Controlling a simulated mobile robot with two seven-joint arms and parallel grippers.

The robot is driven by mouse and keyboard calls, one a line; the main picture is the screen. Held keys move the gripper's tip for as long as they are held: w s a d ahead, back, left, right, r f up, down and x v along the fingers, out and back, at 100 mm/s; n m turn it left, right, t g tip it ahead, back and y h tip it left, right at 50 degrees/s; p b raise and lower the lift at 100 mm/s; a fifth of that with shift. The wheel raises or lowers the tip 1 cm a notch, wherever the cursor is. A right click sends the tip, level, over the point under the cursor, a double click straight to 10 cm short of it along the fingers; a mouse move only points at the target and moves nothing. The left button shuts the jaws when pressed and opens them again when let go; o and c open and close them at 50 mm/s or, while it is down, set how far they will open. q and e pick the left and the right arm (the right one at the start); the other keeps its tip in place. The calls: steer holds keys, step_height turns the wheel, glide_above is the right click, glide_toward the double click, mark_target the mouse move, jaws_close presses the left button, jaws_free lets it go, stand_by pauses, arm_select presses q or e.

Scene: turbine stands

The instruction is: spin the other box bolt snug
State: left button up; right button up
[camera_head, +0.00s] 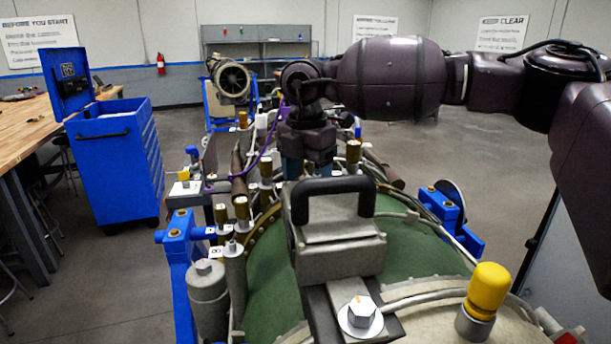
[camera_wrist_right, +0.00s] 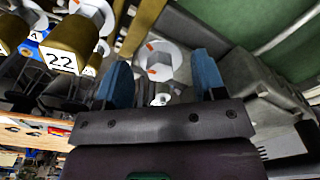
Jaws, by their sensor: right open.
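A grey box (camera_head: 340,250) with a black handle sits on top of the turbine. A near box bolt (camera_head: 362,311), a silver hex head on a white washer with an orange mark, stands at its front. My right gripper (camera_head: 306,172) points down just behind the box and hides what lies beneath it. In the right wrist view a hex bolt (camera_wrist_right: 158,62) with a white washer and orange mark shows between and beyond the blue fingertips of my right gripper (camera_wrist_right: 163,78). The fingers are apart and empty; I cannot tell whether they touch the bolt. My left gripper is out of view.
Brass fittings (camera_head: 353,155), one tagged 22 (camera_wrist_right: 60,58), crowd around the gripper. A yellow-capped fitting (camera_head: 488,290) stands at the front right. Blue stand supports (camera_head: 180,260) flank the turbine. A blue tool cart (camera_head: 118,160) stands at left; the floor at right is clear.

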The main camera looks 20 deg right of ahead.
steer(key=shift+r+p, duration=0.9)
steer(key=shift+r, duration=1.35)
